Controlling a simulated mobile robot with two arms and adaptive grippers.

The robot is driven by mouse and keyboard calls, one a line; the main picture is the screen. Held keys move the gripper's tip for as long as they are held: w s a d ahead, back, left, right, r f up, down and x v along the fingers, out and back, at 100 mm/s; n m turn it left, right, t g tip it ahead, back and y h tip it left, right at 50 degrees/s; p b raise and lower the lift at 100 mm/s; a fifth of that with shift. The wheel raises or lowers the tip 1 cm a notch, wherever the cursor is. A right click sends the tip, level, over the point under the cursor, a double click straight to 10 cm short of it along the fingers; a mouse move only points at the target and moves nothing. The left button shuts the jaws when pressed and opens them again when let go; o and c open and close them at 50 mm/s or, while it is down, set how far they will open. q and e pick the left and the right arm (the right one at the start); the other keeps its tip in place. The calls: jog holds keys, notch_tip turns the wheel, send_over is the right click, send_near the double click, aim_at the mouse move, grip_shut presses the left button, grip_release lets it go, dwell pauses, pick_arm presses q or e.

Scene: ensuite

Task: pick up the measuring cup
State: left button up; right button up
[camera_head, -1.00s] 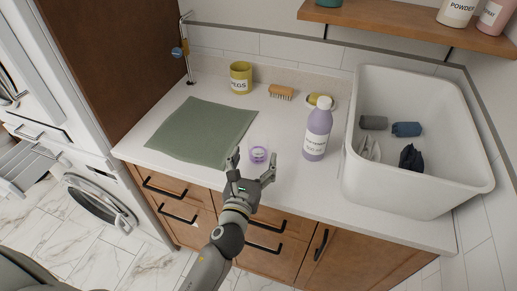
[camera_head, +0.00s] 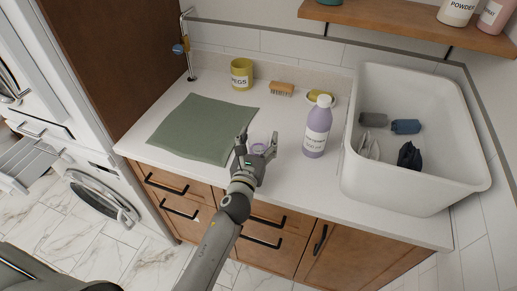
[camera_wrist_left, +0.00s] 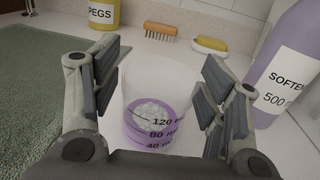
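The measuring cup (camera_wrist_left: 152,112) is a small clear cup with a purple lower part and printed marks, and it holds some white stuff. It stands upright on the white counter. In the head view the measuring cup (camera_head: 259,148) is partly hidden by my left gripper (camera_head: 257,147). In the left wrist view my left gripper (camera_wrist_left: 160,92) is open, with one finger on each side of the cup and gaps between them and it. My right gripper is not in either view.
A purple softener bottle (camera_head: 317,128) stands close on the right. A green mat (camera_head: 203,130) lies on the left. Behind are a yellow pegs pot (camera_head: 241,74), a wooden brush (camera_head: 282,88) and a yellow soap (camera_head: 319,95). A white basin (camera_head: 420,190) takes up the counter's right.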

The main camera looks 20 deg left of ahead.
pick_arm(q)
jog(key=c, duration=0.7)
jog(key=shift+r, duration=0.15)
